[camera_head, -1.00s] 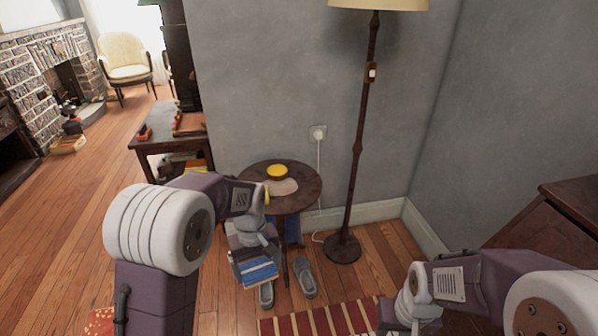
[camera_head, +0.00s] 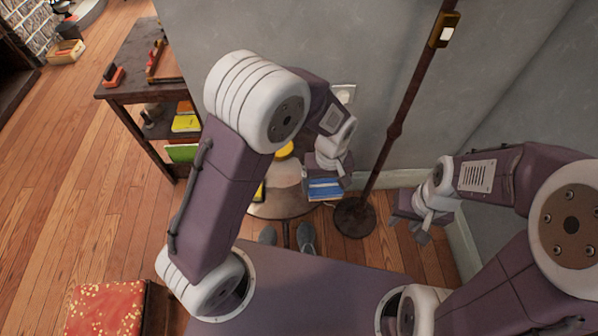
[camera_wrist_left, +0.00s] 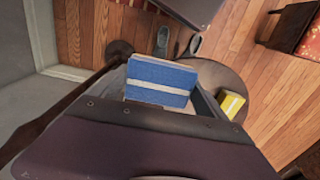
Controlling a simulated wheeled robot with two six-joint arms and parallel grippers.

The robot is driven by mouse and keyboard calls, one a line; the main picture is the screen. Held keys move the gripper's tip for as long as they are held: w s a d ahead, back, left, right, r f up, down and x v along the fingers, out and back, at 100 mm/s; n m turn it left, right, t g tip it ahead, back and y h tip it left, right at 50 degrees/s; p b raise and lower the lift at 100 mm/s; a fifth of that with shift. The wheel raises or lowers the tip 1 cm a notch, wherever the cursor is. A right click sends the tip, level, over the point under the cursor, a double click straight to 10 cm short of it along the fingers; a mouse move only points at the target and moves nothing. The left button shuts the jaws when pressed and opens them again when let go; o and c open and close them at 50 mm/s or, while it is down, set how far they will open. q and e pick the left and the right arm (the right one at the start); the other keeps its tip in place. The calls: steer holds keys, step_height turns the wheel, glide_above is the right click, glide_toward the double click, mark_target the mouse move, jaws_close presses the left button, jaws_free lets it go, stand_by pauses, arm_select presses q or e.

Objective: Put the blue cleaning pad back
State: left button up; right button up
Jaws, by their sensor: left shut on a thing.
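The blue cleaning pad (camera_head: 325,190), with a pale stripe, is held in my left gripper (camera_head: 326,178). The pad also shows in the left wrist view (camera_wrist_left: 160,82), between the fingers. My left gripper is shut on it, at the right side of the small round table (camera_head: 275,208) in the head view. I cannot tell how high the pad is above the table. My right gripper (camera_head: 414,226) hangs near the wall at the right, holding nothing that I can see; its finger gap is unclear.
A yellow round thing (camera_head: 285,151) and a yellow-and-dark block (camera_head: 260,191) are at the round table. A floor lamp pole (camera_head: 394,130) stands close to its right. A dark shelf table (camera_head: 135,80) stands at the left. Grey shoes (camera_head: 306,238) lie on the floor below.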

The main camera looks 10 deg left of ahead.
arm_select(q)
steer(key=shift+s+d+r, duration=0.25)
steer(key=shift+s+d, duration=0.15)
steer(key=shift+s, duration=0.25)
steer(key=shift+w+a+f, duration=0.1)
steer(key=shift+a+f, duration=0.1)
steer(key=shift+a, duration=0.05)
steer(key=b, duration=0.2)
glide_above(295, 190)
step_height(295, 190, down, 7)
steer(key=shift+r, duration=0.1)
step_height(295, 190, down, 4)
steer(key=shift+r+b, duration=0.1)
steer(key=shift+b, duration=0.75)
arm_select(e)
steer(key=f, duration=0.3)
steer(key=shift+s, duration=0.3)
